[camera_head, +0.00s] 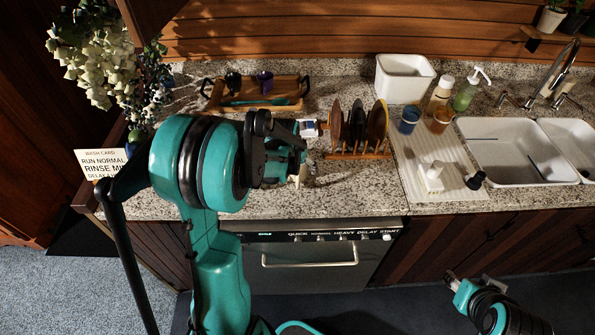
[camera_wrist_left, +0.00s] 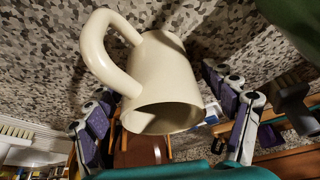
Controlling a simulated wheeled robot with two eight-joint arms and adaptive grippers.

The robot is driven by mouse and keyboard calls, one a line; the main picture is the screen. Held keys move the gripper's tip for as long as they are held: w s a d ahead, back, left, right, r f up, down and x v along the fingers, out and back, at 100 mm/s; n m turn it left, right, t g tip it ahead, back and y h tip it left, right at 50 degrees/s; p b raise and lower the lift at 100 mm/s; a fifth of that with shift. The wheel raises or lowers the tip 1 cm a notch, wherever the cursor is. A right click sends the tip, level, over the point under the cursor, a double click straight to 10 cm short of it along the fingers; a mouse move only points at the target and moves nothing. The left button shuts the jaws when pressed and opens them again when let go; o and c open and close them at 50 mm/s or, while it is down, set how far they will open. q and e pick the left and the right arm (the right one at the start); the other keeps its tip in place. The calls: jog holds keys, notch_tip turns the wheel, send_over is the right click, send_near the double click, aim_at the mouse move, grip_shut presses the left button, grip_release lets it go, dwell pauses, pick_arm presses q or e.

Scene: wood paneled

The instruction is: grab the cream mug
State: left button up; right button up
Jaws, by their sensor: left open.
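The cream mug (camera_wrist_left: 165,75) fills the middle of the left wrist view, its open rim toward the bottom of the picture and its handle at upper left. Its base is toward the speckled counter. In the head view only a small cream part (camera_head: 300,176) shows below my gripper; the rest is hidden. My left gripper (camera_head: 304,145) is open, with fingers on both sides of the mug in the left wrist view (camera_wrist_left: 165,118). Gaps show between fingers and mug. My right gripper (camera_head: 470,281) is low at the right, away from the counter; its jaw state is unclear.
A plate rack (camera_head: 358,155) stands just right of my left gripper. A wooden tray (camera_head: 215,97) with dark cups is behind it. A white tub (camera_head: 404,78), bottles, a drying mat (camera_head: 440,150) and the sink (camera_head: 515,150) lie right. The front counter strip (camera_head: 340,198) is clear.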

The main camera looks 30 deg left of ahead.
pick_arm(q)
jog(key=c, duration=1.5)
